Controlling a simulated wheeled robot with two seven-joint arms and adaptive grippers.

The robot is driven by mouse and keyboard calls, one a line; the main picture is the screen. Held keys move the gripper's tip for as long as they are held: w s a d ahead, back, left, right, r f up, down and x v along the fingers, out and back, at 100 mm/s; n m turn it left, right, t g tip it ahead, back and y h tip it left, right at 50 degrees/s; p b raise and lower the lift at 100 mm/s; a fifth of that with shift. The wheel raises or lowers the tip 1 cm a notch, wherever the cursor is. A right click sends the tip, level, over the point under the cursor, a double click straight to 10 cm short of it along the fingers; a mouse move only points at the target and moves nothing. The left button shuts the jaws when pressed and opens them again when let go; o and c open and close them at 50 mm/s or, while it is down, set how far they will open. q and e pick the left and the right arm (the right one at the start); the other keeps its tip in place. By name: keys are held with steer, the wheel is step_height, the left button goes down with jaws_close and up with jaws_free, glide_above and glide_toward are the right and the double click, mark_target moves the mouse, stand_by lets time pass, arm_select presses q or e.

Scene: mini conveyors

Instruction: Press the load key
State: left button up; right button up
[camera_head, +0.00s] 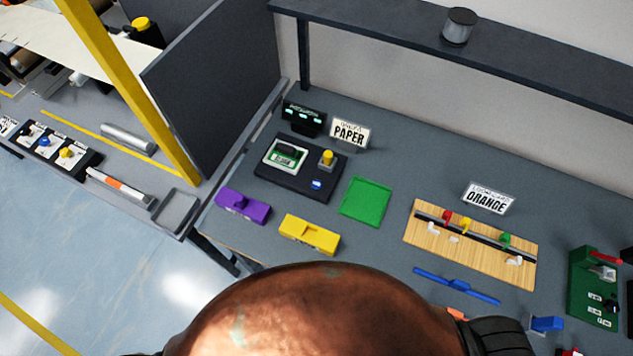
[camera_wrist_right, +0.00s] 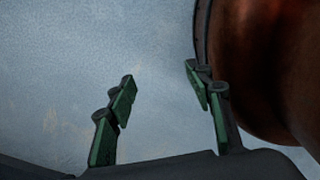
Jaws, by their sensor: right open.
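No key with a readable load label shows in the head view. A black panel (camera_head: 48,148) at the far left carries blue and yellow knobs on white plates; its lettering is too small to read. A black fixture (camera_head: 270,187) on the table has a yellow knob (camera_head: 327,158) and a blue button (camera_head: 316,184). A green box (camera_head: 585,268) at the right edge has a red lever and small round controls. My right gripper (camera_wrist_right: 160,78) is open and empty in the right wrist view, over a plain pale surface, with no key near it. My left gripper is not in view.
Purple (camera_head: 242,206) and yellow (camera_head: 309,235) blocks, a green tray (camera_head: 366,201) and a wooden board (camera_head: 471,244) with colored pegs lie on the grey table. Signs read PAPER (camera_head: 349,133) and ORANGE (camera_head: 487,198). A brown rounded shape hides the bottom of the head view. A dark shelf (camera_head: 400,35) runs behind.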

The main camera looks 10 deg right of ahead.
steer(key=shift+d, duration=0.35)
steer(key=c, duration=1)
jaws_close()
steer(key=shift+a, duration=0.3)
steer(key=shift+d, duration=0.2)
